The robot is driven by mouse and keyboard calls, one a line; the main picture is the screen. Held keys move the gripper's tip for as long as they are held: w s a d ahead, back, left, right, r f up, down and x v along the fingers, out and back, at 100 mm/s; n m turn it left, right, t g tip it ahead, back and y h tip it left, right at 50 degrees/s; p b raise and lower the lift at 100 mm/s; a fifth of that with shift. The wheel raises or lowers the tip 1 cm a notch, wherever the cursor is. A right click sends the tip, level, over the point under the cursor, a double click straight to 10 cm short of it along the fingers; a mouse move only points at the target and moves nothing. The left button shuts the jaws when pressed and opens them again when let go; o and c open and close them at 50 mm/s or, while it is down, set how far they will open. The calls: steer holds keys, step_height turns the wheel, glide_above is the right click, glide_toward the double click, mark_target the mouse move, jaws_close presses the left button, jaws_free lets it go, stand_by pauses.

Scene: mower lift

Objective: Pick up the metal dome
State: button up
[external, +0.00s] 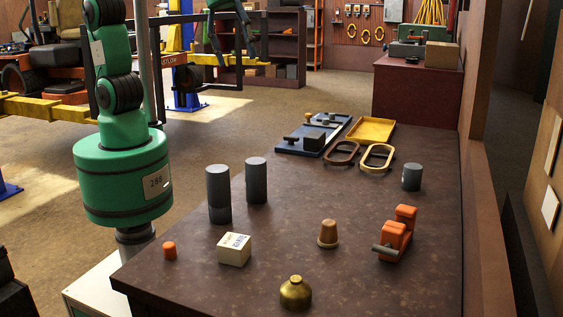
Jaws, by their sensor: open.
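The metal dome (295,293) is a small brass-coloured dome with a short neck on top. It stands upright on the brown worktop near the front edge of the picture, with nothing touching it. My gripper (235,58) hangs at the top of the external view, left of centre, with its dark fingers apart and nothing seen between them. It is well away from the dome, which is far lower and to the right in the picture. Part of my arm is cut off by the top edge.
A blue tray (299,145) and yellow tray (371,131) lie at the back.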

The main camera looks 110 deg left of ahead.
steer(key=w+d+f+g+p, duration=0.1)
steer(key=w+d+f+p, duration=0.15)
steer(key=w+d, duration=0.6)
steer(key=g+p, duration=0.3)
steer(key=p, duration=0.7)
glide_above(296, 278)
step_height(296, 278, down, 22)
steer(key=shift+w+f+y, duration=0.1)
steer(key=shift+f+y, duration=0.1)
steer(key=shift+y, duration=0.1)
steer(key=shift+f, duration=0.1)
steer(key=shift+f, duration=4.15)
steer(key=shift+f, duration=0.1)
steer(key=shift+f, duration=2.55)
